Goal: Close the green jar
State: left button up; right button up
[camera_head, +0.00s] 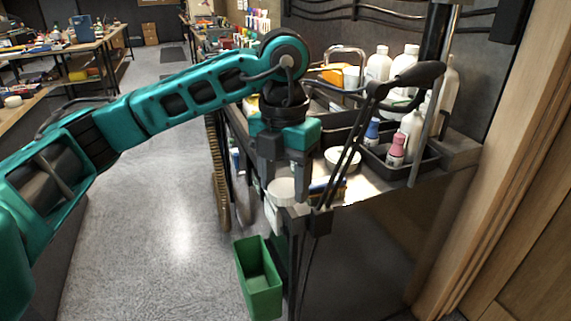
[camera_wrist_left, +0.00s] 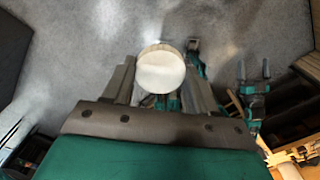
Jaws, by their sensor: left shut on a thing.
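My left gripper (camera_head: 281,190) points down at the cart's near left corner. It is shut on a white round lid-like thing (camera_wrist_left: 160,70), seen between the fingers in the left wrist view. In the head view, this white round thing (camera_head: 280,194) shows between the fingertips, with a pale body just below it; I cannot tell whether the two are joined. No clearly green jar can be made out. A low pale round container (camera_head: 343,158) stands on the cart to the right of the gripper. My right gripper (camera_wrist_left: 254,70) shows in the left wrist view, fingers apart and empty.
The cart (camera_head: 375,187) holds a black tray (camera_head: 428,163) with small bottles, and several white bottles (camera_head: 378,65) behind. A green bin (camera_head: 258,283) is below. Floor at left is clear.

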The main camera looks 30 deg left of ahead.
pick_arm(q)
jog(key=d+f+m, duration=0.5)
jog(key=d+m, duration=0.2)
jog(key=m, duration=1)
jog(key=s+d+f+m, duration=0.1)
jog(key=d+f+m, duration=0.4)
jog(key=m, duration=1.3)
jog(key=shift+s+d, duration=0.25)
jog(key=shift+d, duration=0.95)
